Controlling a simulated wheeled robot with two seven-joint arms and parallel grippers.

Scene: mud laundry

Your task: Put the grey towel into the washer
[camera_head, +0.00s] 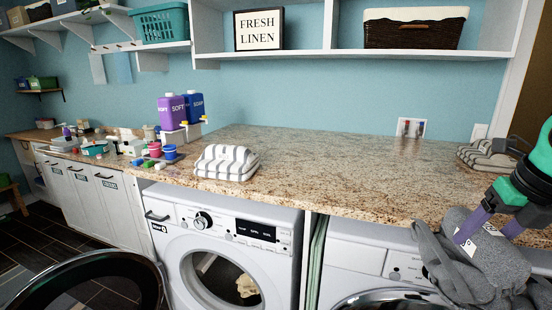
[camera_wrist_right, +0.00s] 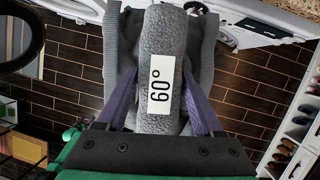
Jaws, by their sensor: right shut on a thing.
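The grey towel (camera_head: 495,270), with a white label, hangs in my right gripper (camera_head: 490,230) in front of the counter, at the right of the head view. The right wrist view shows the towel (camera_wrist_right: 165,50) pinched between the purple fingers (camera_wrist_right: 160,103), its label reading "60°". The white washer (camera_head: 175,212) stands under the counter at centre left. Its round opening (camera_head: 222,280) is open and shows a pale cloth inside. My left gripper is not in view.
A dark round shape, apparently the washer's open door (camera_head: 88,262), stands at the lower left. A second machine (camera_head: 350,258) with a chrome-rimmed front is right of the washer. Striped folded towels (camera_head: 226,162) lie on the granite counter (camera_head: 340,165), whose middle is clear.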

